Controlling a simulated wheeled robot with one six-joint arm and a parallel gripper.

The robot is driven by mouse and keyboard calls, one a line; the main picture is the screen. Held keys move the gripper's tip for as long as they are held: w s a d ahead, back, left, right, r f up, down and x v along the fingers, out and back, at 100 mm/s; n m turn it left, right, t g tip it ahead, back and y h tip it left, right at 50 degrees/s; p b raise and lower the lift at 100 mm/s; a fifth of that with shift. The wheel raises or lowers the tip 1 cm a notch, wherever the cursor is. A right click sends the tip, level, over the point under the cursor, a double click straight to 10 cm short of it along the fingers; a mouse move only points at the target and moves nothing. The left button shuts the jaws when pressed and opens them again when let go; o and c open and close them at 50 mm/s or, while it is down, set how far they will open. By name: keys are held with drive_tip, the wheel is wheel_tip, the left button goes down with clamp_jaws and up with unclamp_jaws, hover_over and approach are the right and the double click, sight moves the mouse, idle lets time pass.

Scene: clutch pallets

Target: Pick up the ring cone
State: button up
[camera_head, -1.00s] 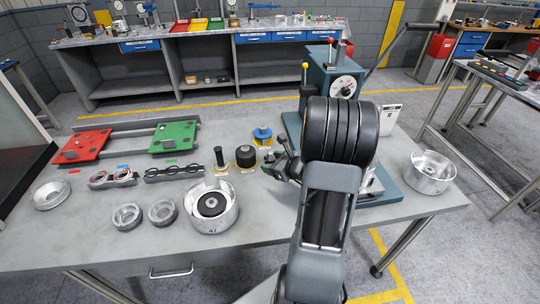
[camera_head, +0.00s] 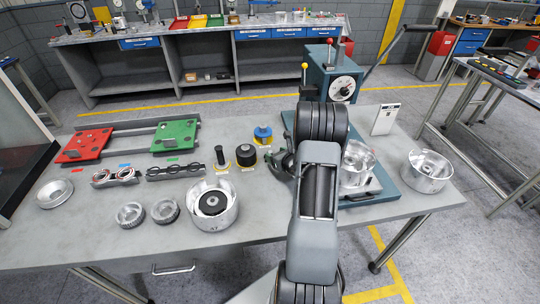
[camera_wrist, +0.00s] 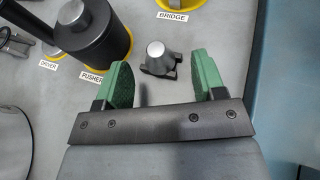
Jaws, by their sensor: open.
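A small piece with a silver rounded cone top and a dark notched base, which looks like the ring cone (camera_wrist: 156,57), stands on the grey table in the wrist view. My gripper (camera_wrist: 163,74) is open with green-padded fingers. The piece shows between and just beyond the fingertips, apart from both, a little nearer the left one. In the head view my gripper (camera_head: 280,160) is over the table, right of the black pusher, and I cannot make out the cone there.
The black pusher (camera_wrist: 92,36) stands close left of my left finger. The blue bridge (camera_head: 263,135) is behind. A silver drum (camera_head: 213,206) with a dark centre stands left of my arm. The teal press (camera_head: 330,80) and another silver drum (camera_head: 426,171) are to the right.

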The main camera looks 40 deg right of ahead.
sight(271, 152)
drive_tip(key=shift+a+p+x, duration=0.2)
drive_tip(key=shift+p+x, duration=0.4)
drive_tip(key=shift+x, duration=1.65)
drive_tip(key=shift+c, duration=0.2)
drive_tip(key=c, duration=1)
